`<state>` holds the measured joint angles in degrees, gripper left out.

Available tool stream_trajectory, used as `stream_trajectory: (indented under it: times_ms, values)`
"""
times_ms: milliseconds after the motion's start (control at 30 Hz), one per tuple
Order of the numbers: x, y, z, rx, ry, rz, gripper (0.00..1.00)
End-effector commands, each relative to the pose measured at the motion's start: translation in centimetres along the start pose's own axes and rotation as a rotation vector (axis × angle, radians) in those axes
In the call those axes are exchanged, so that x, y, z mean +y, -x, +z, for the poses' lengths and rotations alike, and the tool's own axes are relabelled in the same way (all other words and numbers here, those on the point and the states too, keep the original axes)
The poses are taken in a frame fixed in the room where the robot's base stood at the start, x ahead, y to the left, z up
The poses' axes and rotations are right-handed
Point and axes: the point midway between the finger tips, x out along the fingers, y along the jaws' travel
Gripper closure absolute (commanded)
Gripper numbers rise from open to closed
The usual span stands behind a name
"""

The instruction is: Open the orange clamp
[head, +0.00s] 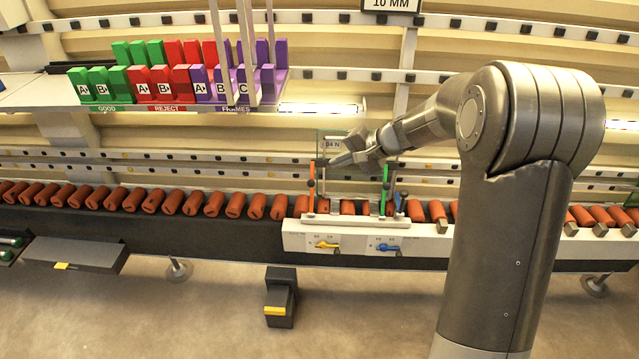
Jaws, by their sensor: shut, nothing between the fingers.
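The orange clamp (311,188) is a thin orange upright at the left end of a pale fixture (345,238) on the conveyor line. A darker band shows partway up it. Whether the clamp is open or shut is too small to tell. My gripper (335,162) is shut and empty. Its tips point left, just right of the clamp's upper part; I cannot tell whether they touch it. A similar green upright (385,188) stands to the right, below my wrist. The fixture's front carries a yellow lever (327,244) and a blue lever (387,247).
Red-orange cylinders (150,201) lie in a row along the dark conveyor (180,228). A shelf above holds green, red and purple lettered blocks (160,83). A clear panel marked "04 N" (332,143) stands behind my gripper. A black pedal box (281,297) is on the floor.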

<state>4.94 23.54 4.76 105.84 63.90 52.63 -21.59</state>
Motion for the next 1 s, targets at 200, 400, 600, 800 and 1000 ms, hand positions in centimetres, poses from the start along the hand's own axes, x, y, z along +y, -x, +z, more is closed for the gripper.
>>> stream_trajectory:
  times_ms: [200, 400, 600, 800, 1000]
  values:
    - [2.0, -4.3, -4.3, 0.006, -0.101, -0.098, 1.0]
    - [4.4, -8.1, -7.9, 0.025, -0.196, -0.186, 1.0]
    - [7.5, -11.9, -11.3, 0.056, -0.293, -0.27, 1.0]
    - [11.2, -15.4, -14.2, 0.097, -0.393, -0.345, 1.0]
    - [14.3, -17.9, -16.1, 0.135, -0.465, -0.396, 1.0]
